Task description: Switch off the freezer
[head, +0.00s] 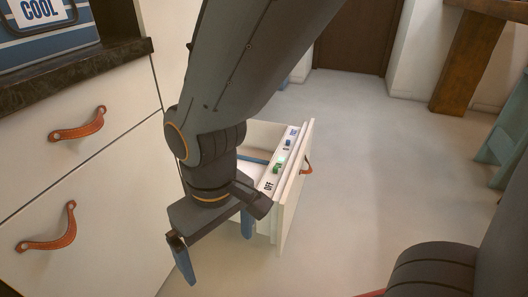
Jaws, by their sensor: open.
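A pulled-out white drawer (292,205) stands in the middle of the head view, with a leather pull on its outer face. A pale control strip along its front's inner side carries a green lit switch (277,167) and a smaller blue control (288,142). "OFF" is printed at the strip's near end, beside the green switch; the far lettering is too small to read. My gripper (214,243) is open, with its blue-tipped fingers apart and nothing visible between them. It is left of and nearer than the strip, pointing down. My arm hides much of the drawer's inside.
White cabinet fronts (85,195) with leather pulls stand at left, under a dark counter (75,66). A blue box marked "COOL" (75,34) sits on the counter. The pale floor (375,150) is open right of the drawer. A wooden post (463,65) stands at the far right.

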